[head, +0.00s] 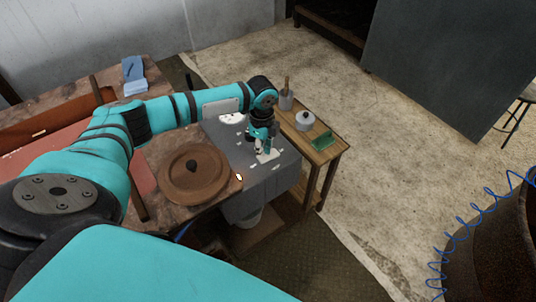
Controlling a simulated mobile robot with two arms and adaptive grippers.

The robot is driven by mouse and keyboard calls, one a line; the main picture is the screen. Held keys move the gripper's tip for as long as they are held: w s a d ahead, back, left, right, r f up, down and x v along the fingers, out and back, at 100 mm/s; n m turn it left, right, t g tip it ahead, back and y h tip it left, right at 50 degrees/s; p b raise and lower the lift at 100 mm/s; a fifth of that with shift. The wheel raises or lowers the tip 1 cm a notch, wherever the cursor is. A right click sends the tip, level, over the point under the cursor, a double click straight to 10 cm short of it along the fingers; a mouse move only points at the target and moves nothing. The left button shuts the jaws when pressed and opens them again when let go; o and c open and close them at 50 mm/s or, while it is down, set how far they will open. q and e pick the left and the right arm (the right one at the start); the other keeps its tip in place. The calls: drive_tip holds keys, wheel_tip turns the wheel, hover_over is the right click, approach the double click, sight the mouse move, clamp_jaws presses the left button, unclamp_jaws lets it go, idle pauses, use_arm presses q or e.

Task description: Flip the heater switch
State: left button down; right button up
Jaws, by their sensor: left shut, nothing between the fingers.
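A grey box-shaped unit (243,205), which may be the heater, stands between the round wooden lid and the small wooden table. A white round dial or plate (233,118) shows on its top near the back. A small pale plate (268,156) lies on its top by the fingers; I cannot tell whether it is the switch. My left gripper (262,149) points down over the top of the grey unit, with its fingers shut and empty, close to the pale plate. I cannot tell whether they touch. My right gripper is not in view.
A round wooden lid with a dark knob (194,187) lies left of the unit on the workbench (159,122). A small wooden table (330,153) at the right holds a pot (305,122), a cup (286,101) and a green block (322,142). Open floor lies right.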

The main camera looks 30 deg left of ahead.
use_arm(q)
drive_tip(key=shift+f+b, duration=0.55)
drive_tip(key=shift+f, duration=0.65)
idle(1.0)
wheel_tip(320, 180, up, 7)
drive_tip(key=p, duration=0.7)
drive_tip(key=shift+r+p, duration=0.1)
drive_tip(key=shift+p, duration=0.25)
